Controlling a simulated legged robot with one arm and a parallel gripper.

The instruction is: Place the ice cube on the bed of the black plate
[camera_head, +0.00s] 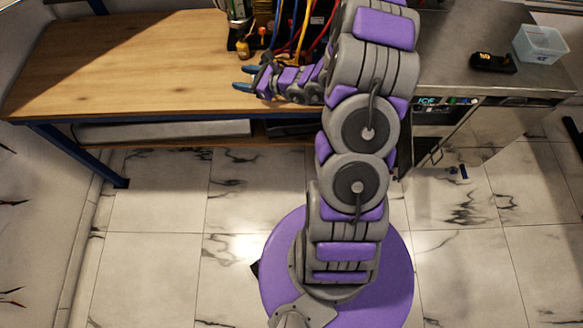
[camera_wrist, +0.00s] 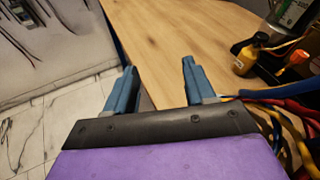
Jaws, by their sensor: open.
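My gripper (camera_head: 245,79) is open over the wooden table near its front edge, pointing left. In the wrist view its two blue fingers (camera_wrist: 158,68) stand apart with nothing between them. I cannot make out an ice cube in either view. A small black flat item (camera_head: 494,64) with a yellow patch lies on the metal counter at the right. I cannot tell whether it is the black plate. Beside it stands a clear bluish tub (camera_head: 540,44) whose contents are unclear.
The wooden table (camera_head: 130,60) is bare on its left. Coloured cables and a small yellow bottle (camera_wrist: 250,55) crowd its right end; the bottle also shows in the head view (camera_head: 243,47).

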